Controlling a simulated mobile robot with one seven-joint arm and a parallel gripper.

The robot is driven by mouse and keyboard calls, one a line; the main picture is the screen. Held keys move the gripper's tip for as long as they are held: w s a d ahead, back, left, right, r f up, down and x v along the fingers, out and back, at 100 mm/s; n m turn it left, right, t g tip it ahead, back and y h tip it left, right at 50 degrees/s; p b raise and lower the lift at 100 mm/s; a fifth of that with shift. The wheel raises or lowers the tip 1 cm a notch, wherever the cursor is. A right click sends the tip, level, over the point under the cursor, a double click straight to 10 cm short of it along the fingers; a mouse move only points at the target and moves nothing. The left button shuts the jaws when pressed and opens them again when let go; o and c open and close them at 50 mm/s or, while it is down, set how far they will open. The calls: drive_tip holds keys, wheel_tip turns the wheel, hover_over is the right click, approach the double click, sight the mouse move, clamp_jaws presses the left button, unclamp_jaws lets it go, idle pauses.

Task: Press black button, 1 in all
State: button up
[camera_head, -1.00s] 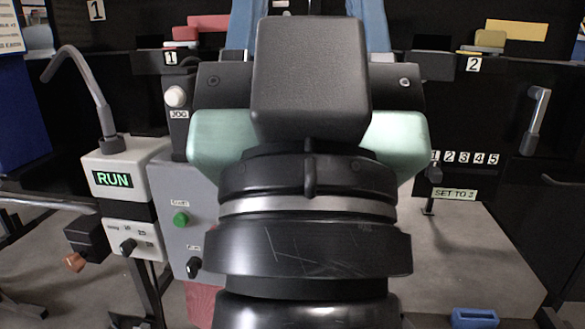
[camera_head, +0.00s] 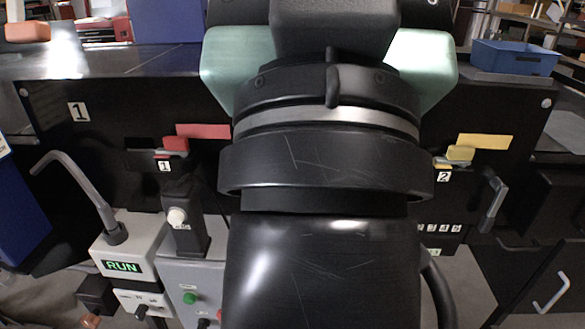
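A grey control box (camera_head: 183,271) stands at the lower left, partly hidden by my arm. It carries a green button (camera_head: 190,298) and, at the bottom edge, a small dark control (camera_head: 203,323) that is partly cut off. I cannot tell whether this is the black button, and no other clear black button shows. A white button (camera_head: 177,217) labelled JOG sits on a black post above the box. My arm fills the middle of the view. My gripper's fingers do not show, so their opening and contact cannot be seen.
A white box with a lit RUN display (camera_head: 121,267) and a bent grey lever (camera_head: 77,190) stand left. A black panel (camera_head: 60,140) spans the back, with a red block (camera_head: 176,145) and a yellow block (camera_head: 460,153). A blue bin (camera_head: 513,57) is at the upper right.

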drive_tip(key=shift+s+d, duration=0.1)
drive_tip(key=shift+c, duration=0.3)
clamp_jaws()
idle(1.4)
